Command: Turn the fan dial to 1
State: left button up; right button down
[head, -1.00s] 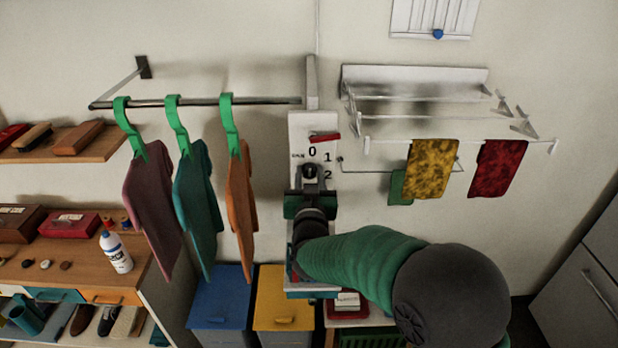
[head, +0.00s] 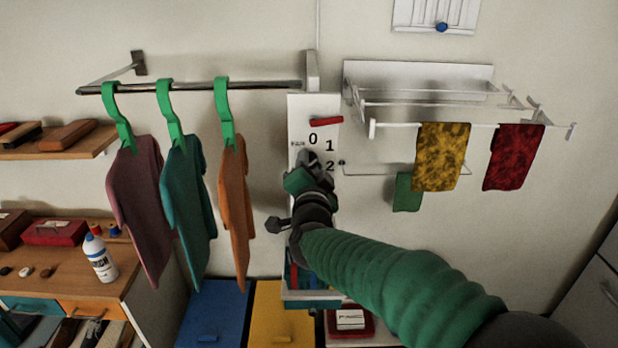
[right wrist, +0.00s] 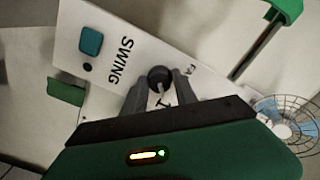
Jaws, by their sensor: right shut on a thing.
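The white fan panel (head: 296,113) on the wall bears the numbers 0, 1 and 2, with a red piece (head: 326,121) above them. My right gripper (head: 307,160) is at the panel, below the 0 and left of the 2, and hides the dial in the head view. In the right wrist view the dark round dial (right wrist: 160,76) sits between the two fingers of my right gripper (right wrist: 159,88), which is shut on it. A light mark shows on the dial. The gripper is rolled to one side. My left gripper is not in view.
Hung shirts (head: 236,195) are left of the panel. A rack with yellow (head: 442,158) and red (head: 513,158) cloths is to the right. The right wrist view shows a teal switch (right wrist: 91,41), the SWING label and a wire fan (right wrist: 290,118).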

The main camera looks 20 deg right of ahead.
jog(key=shift+f+m+b, duration=0.1)
jog(key=shift+m+b, duration=0.7)
jog(key=shift+m, duration=0.2)
jog(key=c, duration=1.2)
grip_release()
jog(key=shift+s+d, duration=0.1)
jog(key=shift+o, duration=0.9)
jog(key=shift+s, duration=0.1)
jog(key=b+v, duration=0.1)
jog(key=v, duration=1.5)
jog(key=shift+s+b, duration=0.35)
